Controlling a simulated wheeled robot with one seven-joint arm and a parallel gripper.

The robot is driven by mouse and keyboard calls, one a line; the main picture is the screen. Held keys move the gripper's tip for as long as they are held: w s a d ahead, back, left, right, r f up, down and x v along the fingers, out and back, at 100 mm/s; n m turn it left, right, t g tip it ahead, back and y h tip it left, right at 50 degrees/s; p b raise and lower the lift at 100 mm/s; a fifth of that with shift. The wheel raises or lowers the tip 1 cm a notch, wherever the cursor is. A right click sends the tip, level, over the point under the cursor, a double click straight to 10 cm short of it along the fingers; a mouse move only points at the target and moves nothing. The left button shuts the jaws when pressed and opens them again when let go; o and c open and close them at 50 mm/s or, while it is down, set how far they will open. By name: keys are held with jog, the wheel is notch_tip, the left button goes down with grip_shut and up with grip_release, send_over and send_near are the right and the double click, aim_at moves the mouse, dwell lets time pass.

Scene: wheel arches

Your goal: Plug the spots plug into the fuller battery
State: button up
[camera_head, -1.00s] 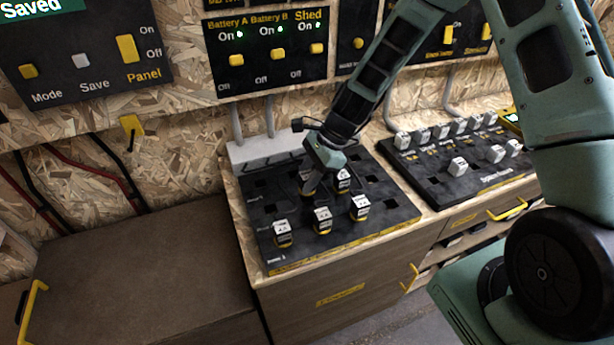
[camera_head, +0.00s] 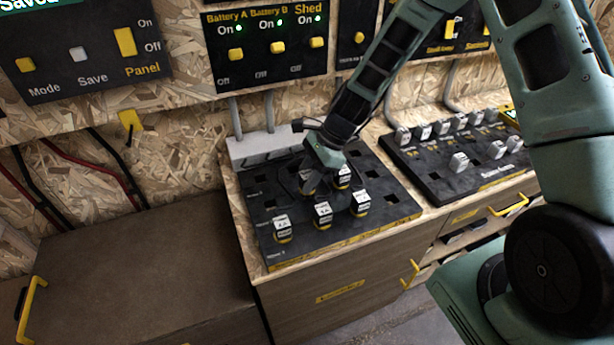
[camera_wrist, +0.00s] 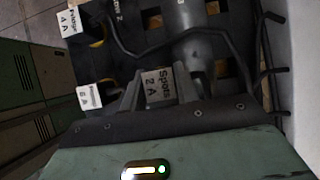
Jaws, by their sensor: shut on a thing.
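The spots plug (camera_wrist: 158,85), with a white label reading "Spots 2 A", is between my gripper's fingers (camera_wrist: 160,92) in the wrist view. In the head view my gripper (camera_head: 308,185) is low over the black socket board (camera_head: 262,212), shut on this plug, which it mostly hides. I cannot tell whether the plug sits in a socket or just above one. Several other white-labelled plugs stand on the board, such as the front-left plug (camera_head: 282,228) and the front-middle plug (camera_head: 323,214). A panel (camera_head: 268,52) above has Battery A, Battery B and Shed switches with green lights.
A second black board (camera_head: 450,185) with several plugs lies to the right. A grey conduit block (camera_head: 262,150) stands behind the first board. A low brown cabinet (camera_head: 130,265) is at the left, its top clear. Drawers with yellow handles are below.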

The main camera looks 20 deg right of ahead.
jog(key=shift+f, duration=0.15)
jog(key=shift+f, duration=0.35)
jog(key=shift+f, duration=0.3)
dwell(0.4)
jog(key=o, duration=1.6)
jog(key=shift+c, duration=0.2)
notch_tip(320, 180, up, 9)
jog(key=p, duration=0.7)
jog(key=shift+r+p, duration=0.1)
jog(key=shift+p, duration=0.3)
